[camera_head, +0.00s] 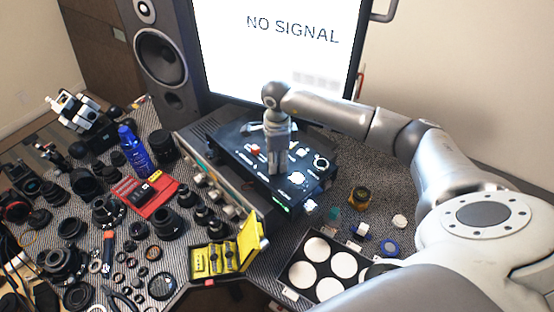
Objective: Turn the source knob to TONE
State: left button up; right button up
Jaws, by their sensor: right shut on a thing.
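A black control box (243,158) with knobs, small lights and white lettering lies in front of the monitor. My right gripper (277,172) reaches down onto its top panel from above and is shut on a knob there. The fingers hide that knob, and I cannot read its label or setting. A pale round knob (298,178) and another knob (321,162) show to the right of the fingers. My left gripper is not in view.
The monitor (230,55) behind the box reads "NO SIGNAL". A speaker (160,55) stands to its left. A grey unit with knobs (222,196) is beside the box. Lens parts, a blue bottle (133,148) and a yellow case (246,240) crowd the left; a tray of white discs (311,292) lies in front.

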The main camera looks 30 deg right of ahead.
jog(key=shift+m+b, duration=0.3)
jog(key=shift+m, duration=0.1)
jog(key=shift+m+b, duration=0.4)
jog(key=shift+m, duration=0.1)
jog(key=m+b, duration=0.1)
jog(key=m, duration=0.2)
jog(key=shift+b, duration=0.35)
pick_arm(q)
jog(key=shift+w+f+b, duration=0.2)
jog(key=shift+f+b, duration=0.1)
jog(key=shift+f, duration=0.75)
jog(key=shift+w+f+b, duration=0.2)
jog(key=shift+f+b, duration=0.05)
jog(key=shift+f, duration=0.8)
pick_arm(e)
jog(key=shift+m, duration=1.5)
jog(key=shift+r, duration=0.1)
jog(key=o, duration=1)
jog(key=shift+o, duration=0.2)
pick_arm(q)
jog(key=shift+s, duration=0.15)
